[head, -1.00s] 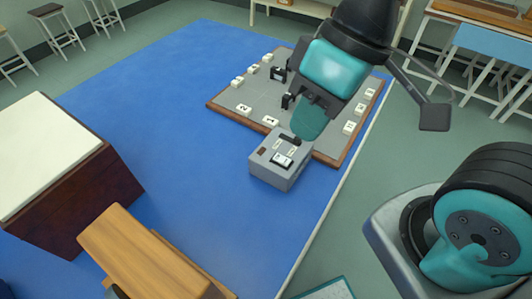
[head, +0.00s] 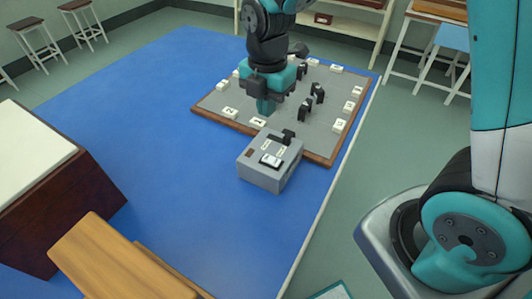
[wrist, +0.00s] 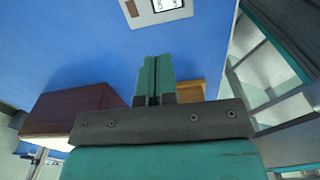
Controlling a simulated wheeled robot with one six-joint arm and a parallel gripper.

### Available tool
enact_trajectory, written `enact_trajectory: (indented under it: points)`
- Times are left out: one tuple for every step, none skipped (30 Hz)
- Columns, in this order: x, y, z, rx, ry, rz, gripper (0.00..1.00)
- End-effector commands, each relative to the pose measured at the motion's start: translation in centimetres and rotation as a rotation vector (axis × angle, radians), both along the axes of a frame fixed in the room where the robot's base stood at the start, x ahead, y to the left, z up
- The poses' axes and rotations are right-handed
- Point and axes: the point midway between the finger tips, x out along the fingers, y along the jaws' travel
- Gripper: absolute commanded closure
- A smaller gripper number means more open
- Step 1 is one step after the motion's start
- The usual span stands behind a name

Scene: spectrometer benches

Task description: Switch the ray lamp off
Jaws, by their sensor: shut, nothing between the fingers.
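The ray lamp appears to be the grey box (head: 263,174) at the near edge of the grey board, on the blue surface. Its top carries a white-framed rocker switch (head: 271,160), small pale labels and a dark fitting at the back. Which way the rocker is tipped is too small to tell. In the wrist view part of the box (wrist: 140,14) shows at the top edge, cut off, with a white-framed panel (wrist: 167,5). My gripper (head: 264,110) is shut and empty, fingers pointing down. In the head view it appears behind the box, apart from it.
The wood-edged board (head: 325,120) bears several white numbered blocks and black upright holders (head: 305,110). A dark red box with a pale top (head: 50,205) stands at left, and a wooden piece (head: 115,260) at the near edge. The blue surface left of the lamp is clear.

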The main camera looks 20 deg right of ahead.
Motion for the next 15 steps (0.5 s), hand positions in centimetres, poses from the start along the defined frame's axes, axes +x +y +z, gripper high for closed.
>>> enact_trajectory:
  points:
    - [0.22, -0.07, -0.38, -0.006, 0.002, 0.026, 1.0]
    - [0.3, -0.1, -0.46, -0.008, 0.001, 0.037, 1.0]
    - [0.36, -0.13, -0.51, -0.011, 0.001, 0.047, 1.0]
    - [0.39, -0.13, -0.52, -0.011, 0.001, 0.05, 1.0]
    - [0.39, -0.13, -0.51, -0.011, 0.001, 0.052, 1.0]
    - [0.39, -0.13, -0.49, -0.011, 0.001, 0.052, 1.0]
    - [0.38, -0.12, -0.47, -0.011, 0.001, 0.051, 1.0]
    - [0.37, -0.11, -0.47, -0.011, 0.001, 0.051, 1.0]
    - [0.36, -0.11, -0.47, -0.011, 0.001, 0.051, 1.0]
    - [0.35, -0.1, -0.46, -0.011, 0.001, 0.051, 1.0]
    - [0.35, -0.1, -0.47, -0.011, 0.001, 0.051, 1.0]
    - [0.34, -0.09, -0.52, -0.01, 0.002, 0.051, 1.0]
    - [0.34, -0.09, -0.61, -0.01, 0.002, 0.05, 1.0]
    - [0.32, -0.1, -0.75, -0.011, 0.003, 0.05, 1.0]
    - [0.3, -0.09, -1.03, -0.011, 0.005, 0.05, 1.0]
